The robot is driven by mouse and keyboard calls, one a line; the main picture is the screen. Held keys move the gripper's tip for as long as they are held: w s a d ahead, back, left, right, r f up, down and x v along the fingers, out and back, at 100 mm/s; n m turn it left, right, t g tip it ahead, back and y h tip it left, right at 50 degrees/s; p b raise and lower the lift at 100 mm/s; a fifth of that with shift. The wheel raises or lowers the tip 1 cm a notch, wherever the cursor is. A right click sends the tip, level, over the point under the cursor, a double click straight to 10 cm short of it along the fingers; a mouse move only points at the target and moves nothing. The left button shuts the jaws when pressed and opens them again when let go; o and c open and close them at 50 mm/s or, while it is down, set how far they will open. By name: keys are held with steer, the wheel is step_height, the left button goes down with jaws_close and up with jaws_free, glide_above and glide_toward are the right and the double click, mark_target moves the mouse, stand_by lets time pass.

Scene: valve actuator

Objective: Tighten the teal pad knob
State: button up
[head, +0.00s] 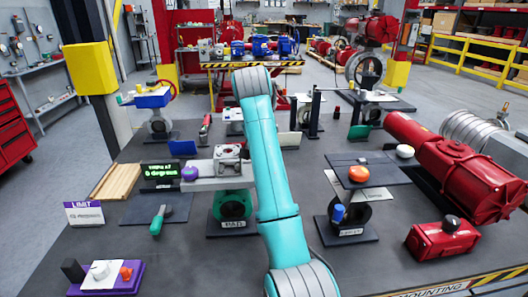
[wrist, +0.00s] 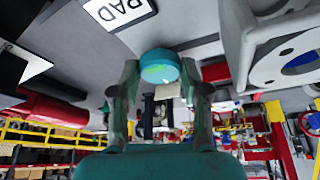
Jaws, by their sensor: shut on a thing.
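The teal pad knob (wrist: 158,68) is round and shows between the fingertips of my gripper (wrist: 160,80) in the wrist view. The two fingers are closed on its sides. The PAD label also shows upside down in the wrist view (wrist: 120,12). A small dark display (head: 160,174) with green text reads "0 degrees".
A purple knob (head: 189,173) sits left of the pad station. An orange knob (head: 358,174) is on a stand to the right. A teal-handled tool (head: 158,220) lies on a dark mat.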

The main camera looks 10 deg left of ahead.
steer(key=o, duration=1.1)
steer(key=shift+o, duration=0.2)
